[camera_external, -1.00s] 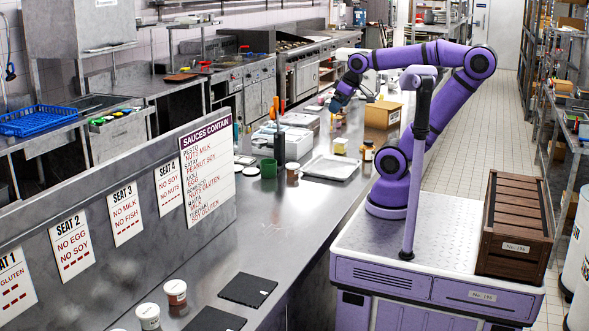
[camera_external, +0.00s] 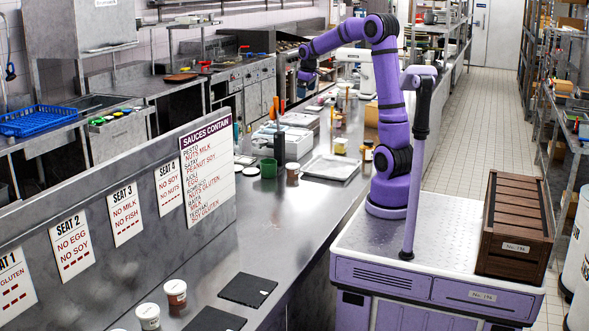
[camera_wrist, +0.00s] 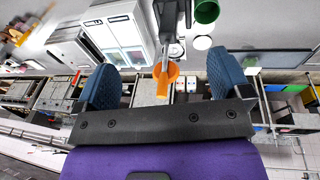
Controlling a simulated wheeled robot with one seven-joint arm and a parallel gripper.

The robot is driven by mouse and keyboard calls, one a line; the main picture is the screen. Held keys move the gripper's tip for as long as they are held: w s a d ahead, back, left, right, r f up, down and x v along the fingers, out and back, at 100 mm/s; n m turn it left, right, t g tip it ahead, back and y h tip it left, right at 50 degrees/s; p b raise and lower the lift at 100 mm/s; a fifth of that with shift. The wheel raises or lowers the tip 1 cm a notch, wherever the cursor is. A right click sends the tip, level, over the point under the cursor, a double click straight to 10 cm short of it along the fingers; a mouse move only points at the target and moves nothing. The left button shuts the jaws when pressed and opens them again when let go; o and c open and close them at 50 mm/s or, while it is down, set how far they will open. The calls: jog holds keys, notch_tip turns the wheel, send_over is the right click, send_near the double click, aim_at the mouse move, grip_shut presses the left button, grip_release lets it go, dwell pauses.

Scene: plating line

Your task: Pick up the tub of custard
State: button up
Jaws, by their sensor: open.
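My gripper (camera_external: 307,76) is high over the far part of the counter, pointing down. In the wrist view its blue fingers (camera_wrist: 165,88) are spread and nothing is held. I cannot read a label that marks the custard.
The sauce sign (camera_external: 207,172) borders the left. The counter middle is bare.

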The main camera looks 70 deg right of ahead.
jog(key=w+d+f+g, duration=0.1)
jog(key=d+f, duration=0.4)
jog(key=d, duration=0.4)
jog(key=w+d+f, duration=0.1)
jog(key=d+f, duration=0.4)
jog(key=d, duration=0.4)
jog(key=y, duration=0.2)
send_over(341, 140)
jog(key=shift+m+g, duration=0.3)
jog(key=shift+m, duration=0.1)
jog(key=f, duration=1.4)
jog(key=shift+s+a+f, duration=0.1)
jog(key=shift+a+f, duration=0.2)
jog(key=shift+a, duration=0.05)
jog(key=shift+s+d+f, duration=0.1)
jog(key=shift+d+f, duration=0.05)
jog(key=shift+f, duration=0.4)
jog(key=f, duration=1)
jog(key=shift+w, duration=0.25)
jog(key=shift+r, duration=0.1)
jog(key=c, duration=1.1)
jog(key=shift+r, duration=0.1)
